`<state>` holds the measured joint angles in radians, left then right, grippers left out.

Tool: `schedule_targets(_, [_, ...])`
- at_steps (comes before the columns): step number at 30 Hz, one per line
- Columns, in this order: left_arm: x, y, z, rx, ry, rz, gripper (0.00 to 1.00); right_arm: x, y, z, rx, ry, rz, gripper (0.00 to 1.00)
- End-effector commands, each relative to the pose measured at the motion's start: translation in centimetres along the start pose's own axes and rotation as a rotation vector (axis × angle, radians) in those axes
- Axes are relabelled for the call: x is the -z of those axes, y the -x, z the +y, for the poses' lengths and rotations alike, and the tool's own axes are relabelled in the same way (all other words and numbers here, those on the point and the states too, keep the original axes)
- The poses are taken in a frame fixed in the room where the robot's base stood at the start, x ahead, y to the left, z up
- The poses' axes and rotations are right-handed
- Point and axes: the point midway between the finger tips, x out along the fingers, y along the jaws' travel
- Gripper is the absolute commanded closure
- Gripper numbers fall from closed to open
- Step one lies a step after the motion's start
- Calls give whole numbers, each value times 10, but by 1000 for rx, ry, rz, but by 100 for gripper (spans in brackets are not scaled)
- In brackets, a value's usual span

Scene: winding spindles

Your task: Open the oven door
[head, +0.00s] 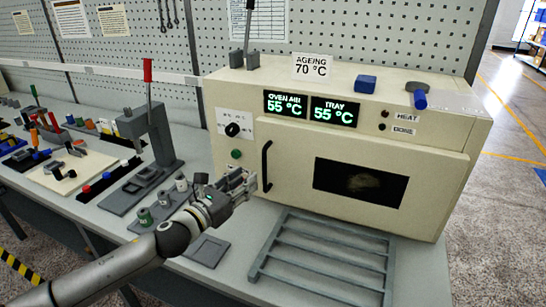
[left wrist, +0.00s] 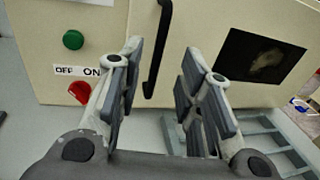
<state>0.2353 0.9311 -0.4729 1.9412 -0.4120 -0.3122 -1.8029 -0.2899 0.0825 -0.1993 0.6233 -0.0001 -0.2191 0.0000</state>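The cream oven (head: 300,150) stands on the bench, its door (head: 420,170) shut. The door has a dark window (head: 360,183) and a black vertical handle (head: 266,166) on its left side. My left gripper (head: 248,180) is just left of the handle's lower end in the head view. In the left wrist view my left gripper (left wrist: 160,75) is open, and the handle (left wrist: 158,50) shows between its two fingers, beyond the tips. The fingers look apart from the handle. My right gripper is not in view.
A grey slatted rack (head: 325,260) lies on the bench before the oven. A green button (head: 236,154) and a dial (head: 232,129) sit left of the door. A press with a red lever (head: 148,72) and small parts stand at left.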

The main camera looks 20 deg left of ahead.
Motion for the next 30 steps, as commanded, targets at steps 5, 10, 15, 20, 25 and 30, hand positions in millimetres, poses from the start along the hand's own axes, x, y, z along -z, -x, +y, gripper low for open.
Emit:
schedule_targets(5, [-3,-14,0,2,-9,-2,66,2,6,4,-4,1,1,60])
schedule_targets(10, [-4,-42,0,1,-4,-3,66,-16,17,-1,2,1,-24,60])
schedule_targets(15, [-3,-70,0,2,-5,-2,66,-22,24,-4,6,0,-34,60])
schedule_targets(20, [-2,-90,0,2,-5,-1,66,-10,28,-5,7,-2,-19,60])
schedule_targets(25, [-1,-103,-1,2,-6,0,66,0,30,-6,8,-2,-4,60])
schedule_targets(30, [0,-107,-1,3,-6,0,66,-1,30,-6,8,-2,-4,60])
